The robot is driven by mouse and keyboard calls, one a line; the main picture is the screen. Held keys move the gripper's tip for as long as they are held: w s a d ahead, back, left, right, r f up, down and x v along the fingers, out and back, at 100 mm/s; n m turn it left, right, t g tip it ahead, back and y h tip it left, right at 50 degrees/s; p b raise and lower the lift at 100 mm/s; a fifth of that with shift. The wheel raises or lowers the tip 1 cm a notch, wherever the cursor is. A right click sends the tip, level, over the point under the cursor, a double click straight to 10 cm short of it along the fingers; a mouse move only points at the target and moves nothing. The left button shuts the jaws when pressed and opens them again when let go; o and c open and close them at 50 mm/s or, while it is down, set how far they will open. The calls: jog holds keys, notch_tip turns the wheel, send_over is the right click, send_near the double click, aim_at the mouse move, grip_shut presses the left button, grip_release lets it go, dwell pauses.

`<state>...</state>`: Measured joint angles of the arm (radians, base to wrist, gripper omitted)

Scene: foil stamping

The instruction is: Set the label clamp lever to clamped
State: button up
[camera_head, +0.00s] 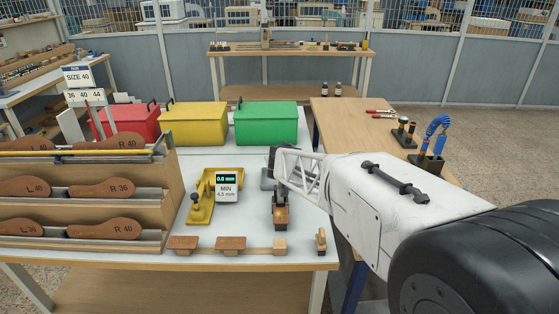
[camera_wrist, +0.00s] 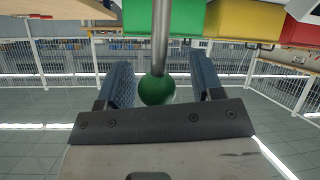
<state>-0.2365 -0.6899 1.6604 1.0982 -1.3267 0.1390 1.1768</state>
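A lever with a steel rod and a green ball knob (camera_wrist: 157,90) shows in the wrist view. I take it for the label clamp lever. My gripper (camera_wrist: 163,78) is open, with its two blue-padded fingers on either side of the knob. The knob sits closer to the left finger; a gap shows on the right. In the head view my gripper (camera_head: 271,168) is over the bench, at a dark fixture with a wooden block (camera_head: 281,217). The lever is hidden there by my arm, and its set position cannot be told.
Left of the fixture stand a yellow gauge (camera_head: 201,208) and its display (camera_head: 227,187). Red (camera_head: 128,122), yellow (camera_head: 193,124) and green (camera_head: 266,124) bins stand behind. Wooden blocks (camera_head: 231,243) line the front edge.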

jog(key=shift+s+d+r, duration=0.1)
dwell(0.3)
jog(key=shift+v, duration=3.75)
jog(key=s+d+r+m+g+h, duration=0.2)
jog(key=s+d+r, duration=0.45)
jog(key=s, duration=0.25)
jog(key=s+d+r+m+g+h, duration=0.2)
jog(key=s+d+r, duration=0.4)
jog(key=s+d, duration=0.25)
jog(key=s+g+y, duration=0.1)
jog(key=s+g, duration=0.1)
jog(key=s, duration=1.1)
jog(key=s+d+f+g+y, duration=0.1)
jog(key=s+g, duration=0.2)
jog(key=s, duration=1)
jog(key=shift+d+f+y, duration=0.25)
jog(key=shift+f+y, duration=0.05)
jog(key=shift+y, duration=0.1)
